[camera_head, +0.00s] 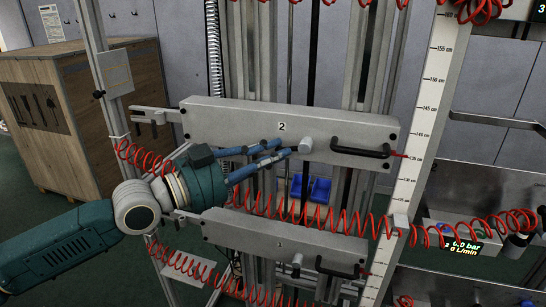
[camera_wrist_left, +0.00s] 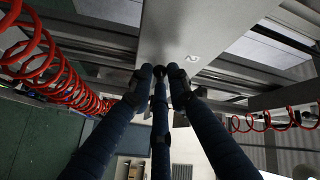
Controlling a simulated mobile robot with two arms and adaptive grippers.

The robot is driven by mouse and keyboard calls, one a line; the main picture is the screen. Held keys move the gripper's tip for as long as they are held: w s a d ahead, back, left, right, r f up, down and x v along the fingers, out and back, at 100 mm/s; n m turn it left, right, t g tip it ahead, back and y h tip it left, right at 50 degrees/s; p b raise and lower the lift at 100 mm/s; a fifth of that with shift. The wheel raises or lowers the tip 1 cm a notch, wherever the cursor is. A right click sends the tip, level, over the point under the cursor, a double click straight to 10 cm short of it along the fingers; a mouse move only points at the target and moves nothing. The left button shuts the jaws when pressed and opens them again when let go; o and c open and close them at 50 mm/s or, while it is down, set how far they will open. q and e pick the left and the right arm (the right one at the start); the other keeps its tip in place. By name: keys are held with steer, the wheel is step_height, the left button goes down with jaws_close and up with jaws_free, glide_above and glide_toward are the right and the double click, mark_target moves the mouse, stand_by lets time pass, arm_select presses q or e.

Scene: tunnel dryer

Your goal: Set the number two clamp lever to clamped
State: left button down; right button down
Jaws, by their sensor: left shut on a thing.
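The number two clamp lever (camera_head: 305,145) sits on the front of the upper grey beam, right of the "2" label (camera_head: 282,127). Its light round hub shows in the head view; the rest is mostly hidden at my fingertips. My left gripper (camera_head: 287,152) reaches in from the left with its blue fingers closed together at the lever, just left of the hub. In the left wrist view the dark fingertips (camera_wrist_left: 160,76) meet in front of the beam's pale face (camera_wrist_left: 195,30). The exact lever angle is hard to tell. My right gripper is not in view.
A black handle (camera_head: 361,147) sticks out right of the lever. The lower beam (camera_head: 280,241) has a similar lever (camera_head: 297,260) and handle. Red coiled hoses (camera_head: 300,213) hang between the beams. A white centimetre scale (camera_head: 416,125) stands at right, a wooden crate (camera_head: 88,120) at left.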

arm_select(q)
steer(key=d+f+n+t+y+b, duration=0.2)
steer(key=n+t, duration=0.4)
steer(key=n, duration=0.4)
steer(key=s+d+f+n+t+y+b, duration=0.1)
steer(key=d+f+n+t+y+b, duration=0.1)
steer(key=n+t, duration=0.4)
steer(key=shift+s+d+f+n+t, duration=0.35)
steer(key=shift+d+f+n, duration=0.4)
steer(key=shift+n, duration=1.65)
steer(key=shift+n+y, duration=0.3)
steer(key=shift+y, duration=0.1)
steer(key=c, duration=1.7)
jaws_free()
steer(key=shift+w+d, duration=0.15)
steer(key=shift+w, duration=0.05)
steer(key=shift+s+r, duration=0.1)
steer(key=shift+s, duration=0.05)
steer(key=v, duration=1.2)
